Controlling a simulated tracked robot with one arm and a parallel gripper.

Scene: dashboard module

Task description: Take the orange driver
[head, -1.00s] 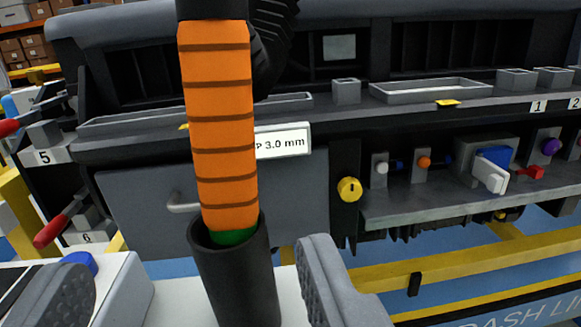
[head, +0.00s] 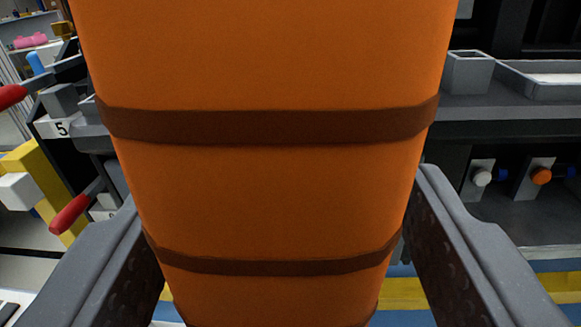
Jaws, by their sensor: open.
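The orange driver (head: 270,200) fills the middle of the head view, very close. Its orange handle has dark brown bands and stands roughly upright. Its top and its lower end are out of the picture. My gripper (head: 280,205) is open, with one grey finger on each side of the handle. The handle lies between the fingers or just in front of them; I cannot tell the exact depth. I cannot tell whether either finger touches it.
Behind on the left are red-handled tools (head: 70,214) and a rack label 5 (head: 62,128). Behind on the right, a dashboard shelf carries a small grey box (head: 467,72) and a grey tray (head: 555,78). Small white and orange knobs (head: 541,176) sit below. A yellow rail runs low behind.

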